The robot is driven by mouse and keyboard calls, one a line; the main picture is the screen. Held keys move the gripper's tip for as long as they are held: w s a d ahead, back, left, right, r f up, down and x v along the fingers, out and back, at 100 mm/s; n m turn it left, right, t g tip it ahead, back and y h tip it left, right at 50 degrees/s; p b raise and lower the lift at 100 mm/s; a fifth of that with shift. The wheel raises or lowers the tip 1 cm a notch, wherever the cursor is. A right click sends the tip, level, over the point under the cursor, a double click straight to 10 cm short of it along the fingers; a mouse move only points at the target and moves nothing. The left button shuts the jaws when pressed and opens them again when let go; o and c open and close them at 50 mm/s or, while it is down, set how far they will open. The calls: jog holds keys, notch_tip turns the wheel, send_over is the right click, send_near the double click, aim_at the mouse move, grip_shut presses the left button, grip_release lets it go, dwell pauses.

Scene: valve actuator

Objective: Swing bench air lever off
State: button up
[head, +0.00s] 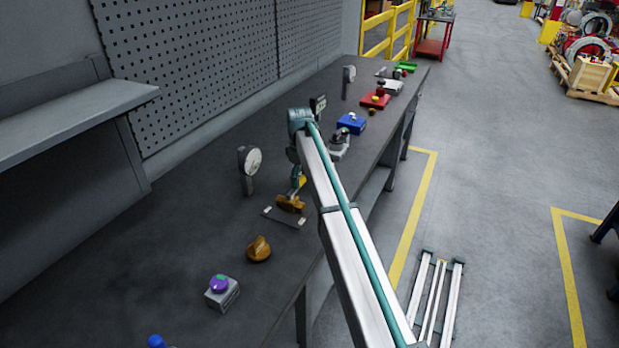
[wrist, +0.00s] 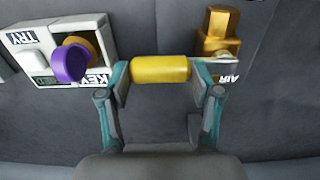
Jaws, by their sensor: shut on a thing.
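The bench air lever has a yellow handle (wrist: 160,69), which lies across the wrist view between my two fingers. My gripper (wrist: 160,78) is shut on this handle, with a teal finger at each end of it. A brass valve body (wrist: 218,32) stands just beyond the right finger, beside a plate lettered AIR (wrist: 228,78). In the head view the brass valve (head: 290,204) sits on the bench with my gripper (head: 298,182) directly above it. My arm and wrist hide part of the lever there, so its angle is hard to tell.
A box lettered TRY and KEY with a purple knob (wrist: 70,63) is close to my left finger. On the bench (head: 190,235) stand a round gauge (head: 249,162), an orange knob (head: 258,248) and a blue box (head: 351,124). Bare bench lies left of the valve.

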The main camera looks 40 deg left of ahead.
jog(key=shift+s+d+f, duration=0.15)
jog(key=shift+s+f, duration=0.1)
jog(key=shift+f, duration=0.15)
jog(key=o, duration=1.7)
jog(key=shift+w+a, duration=0.1)
jog(key=shift+a, duration=0.1)
jog(key=shift+r, duration=0.15)
jog(key=shift+w+r, duration=0.1)
jog(key=shift+r, duration=0.05)
jog(key=shift+r, duration=0.35)
notch_tip(320, 180, up, 11)
jog(key=shift+r, duration=0.1)
